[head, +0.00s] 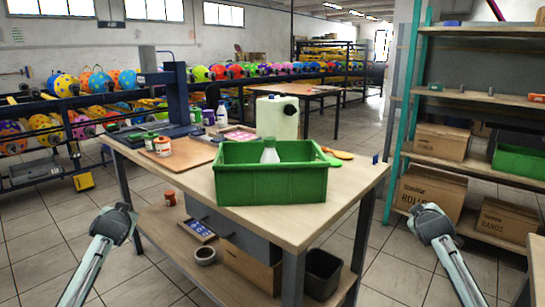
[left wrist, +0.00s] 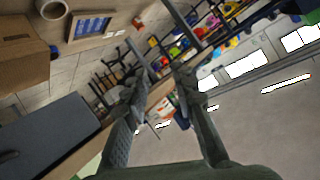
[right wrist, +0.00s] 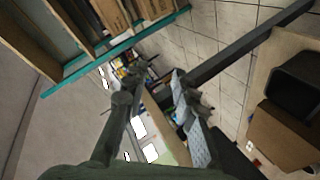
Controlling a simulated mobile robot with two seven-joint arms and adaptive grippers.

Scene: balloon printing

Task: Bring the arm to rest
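My left gripper (head: 120,212) is at the left of the head view, in front of the left side of the workbench (head: 345,185) and apart from it. In the left wrist view, its two fingers (left wrist: 160,82) stand apart with nothing between them. My right gripper (head: 429,212) is at the right of the head view, in the gap between the workbench and the shelf rack. In the right wrist view, its fingers (right wrist: 157,85) are also apart and empty. Both arms reach up from the bottom edge of the head view.
A white canister (head: 277,117) and small jars (head: 163,146) stand behind. A shelf rack (head: 480,98) with cardboard boxes (head: 432,192) is on the right. Tiled floor is open at left.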

